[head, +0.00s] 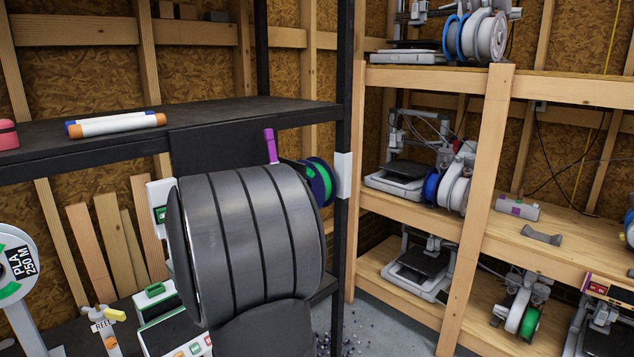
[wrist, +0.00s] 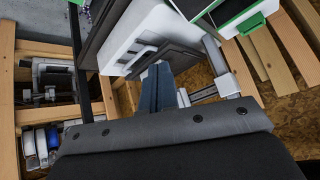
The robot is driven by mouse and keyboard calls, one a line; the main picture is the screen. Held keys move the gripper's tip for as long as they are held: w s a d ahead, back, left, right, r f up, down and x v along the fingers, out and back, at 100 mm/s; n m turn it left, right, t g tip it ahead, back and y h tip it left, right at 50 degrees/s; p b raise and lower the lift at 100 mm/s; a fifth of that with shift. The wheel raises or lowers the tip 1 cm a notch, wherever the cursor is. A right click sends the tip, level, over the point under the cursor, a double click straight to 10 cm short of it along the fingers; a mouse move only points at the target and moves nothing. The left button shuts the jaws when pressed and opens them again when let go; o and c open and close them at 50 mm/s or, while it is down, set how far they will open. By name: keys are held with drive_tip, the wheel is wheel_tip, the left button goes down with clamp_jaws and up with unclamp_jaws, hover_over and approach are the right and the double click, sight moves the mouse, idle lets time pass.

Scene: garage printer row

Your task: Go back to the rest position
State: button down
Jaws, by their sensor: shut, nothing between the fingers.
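In the wrist view my gripper (wrist: 157,72) has its two dark blue fingers together with nothing between them. It points toward a white and dark grey unit (wrist: 165,30); I cannot tell how close it is or whether they touch. In the head view a big grey banded part of my arm fills the middle, and my fingers are hidden behind it.
A black shelf (head: 225,113) runs across the left, with an orange and white tube (head: 117,124) on it. Green and white boxes (head: 155,295) stand lower left. Wooden racks (head: 478,190) with printers and filament spools stand at right.

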drive_tip(key=shift+m+t, duration=0.3)
drive_tip(key=shift+w+d+r, duration=0.15)
drive_tip(key=shift+d+r, duration=0.05)
drive_tip(key=shift+d, duration=0.45)
drive_tip(key=shift+w+d+r, duration=0.2)
drive_tip(key=shift+d+r, duration=0.05)
drive_tip(key=shift+d, duration=0.35)
drive_tip(key=shift+w+d+r, duration=0.15)
drive_tip(key=shift+d+r, duration=0.05)
drive_tip(key=shift+d, duration=0.45)
drive_tip(key=c, duration=2.2)
unclamp_jaws()
